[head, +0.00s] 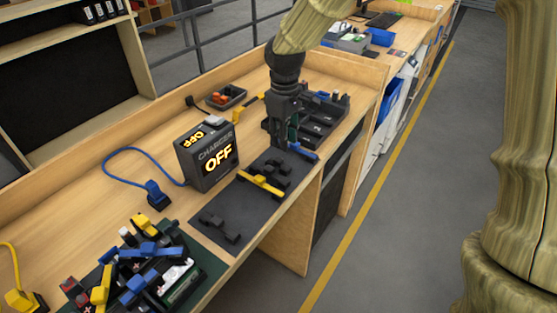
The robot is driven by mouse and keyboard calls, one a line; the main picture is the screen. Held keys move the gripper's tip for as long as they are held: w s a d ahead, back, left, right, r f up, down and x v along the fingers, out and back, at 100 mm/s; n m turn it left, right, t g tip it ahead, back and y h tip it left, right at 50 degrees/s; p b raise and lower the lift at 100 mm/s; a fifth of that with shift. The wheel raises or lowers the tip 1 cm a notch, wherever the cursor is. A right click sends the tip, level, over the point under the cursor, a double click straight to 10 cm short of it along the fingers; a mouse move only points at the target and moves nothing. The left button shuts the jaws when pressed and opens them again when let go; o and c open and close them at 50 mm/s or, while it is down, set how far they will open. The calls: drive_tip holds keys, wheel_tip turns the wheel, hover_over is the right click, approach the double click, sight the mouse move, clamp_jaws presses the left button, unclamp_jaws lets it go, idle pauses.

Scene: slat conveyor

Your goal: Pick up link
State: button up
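A yellow bar-like piece (261,185) lies across dark blocks on the dark mat (240,212). A short blue piece (303,151) lies at the mat's far end, beside my gripper's tip. I cannot tell for sure which piece is the link. My gripper (284,143) points down over the far end of the mat, close to the blue piece and beyond the yellow one. Its fingers are dark and small, so I cannot tell whether they are open, shut or touching anything.
A charger box (207,157) reading OFF stands left of the mat, with a blue plug (156,194) on a cable nearby. A dark compartment tray (322,122) is behind my gripper. A cluttered green board (197,290) is in front.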

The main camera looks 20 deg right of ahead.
sight(279, 159)
drive_tip(key=f, duration=0.1)
drive_tip(key=w+a+f, duration=0.1)
drive_tip(key=f, duration=0.1)
drive_tip(key=shift+w+f, duration=0.1)
drive_tip(key=shift+w, duration=0.05)
drive_tip(key=shift+f, duration=0.15)
drive_tip(key=shift+s+d+f+p, duration=0.1)
drive_tip(key=shift+s+p, duration=0.2)
drive_tip(key=shift+p, duration=0.2)
drive_tip(key=f, duration=0.1)
drive_tip(key=f+p, duration=0.1)
drive_tip(key=f, duration=0.1)
drive_tip(key=shift+w+f, duration=0.3)
drive_tip(key=shift+w, duration=0.1)
drive_tip(key=shift+s+f+p, duration=0.15)
drive_tip(key=shift+f+p, duration=0.15)
drive_tip(key=shift+f, duration=0.25)
drive_tip(key=c, duration=0.5)
